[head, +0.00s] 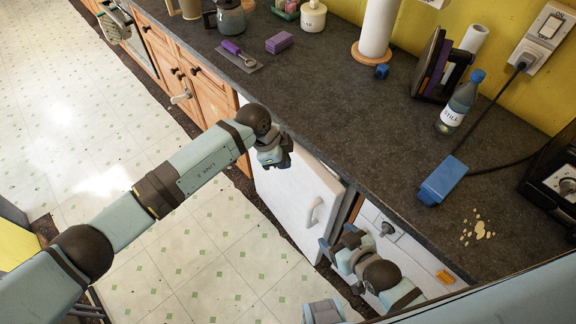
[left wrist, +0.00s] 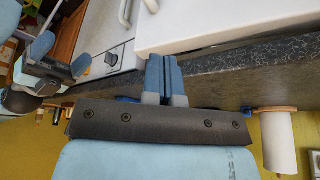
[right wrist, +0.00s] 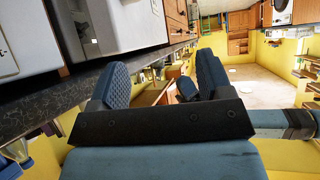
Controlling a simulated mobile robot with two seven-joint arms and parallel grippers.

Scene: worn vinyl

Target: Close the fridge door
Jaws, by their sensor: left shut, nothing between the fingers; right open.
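The white fridge door (head: 285,195) is under the dark counter, with its pale handle (head: 314,211) near its right edge. Its top edge stands out a little from the counter front, so it looks slightly ajar. My left gripper (head: 278,153) is shut and empty at the door's upper left part. In the left wrist view my left fingers (left wrist: 166,72) are together beside the white door's edge (left wrist: 225,25); I cannot tell whether they touch it. My right gripper (head: 335,252) is open and empty, to the right of and below the handle. It also shows open in the right wrist view (right wrist: 163,80).
A white appliance front with a knob (head: 387,228) is right of the door. The tiled floor (head: 220,265) before the door is clear.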

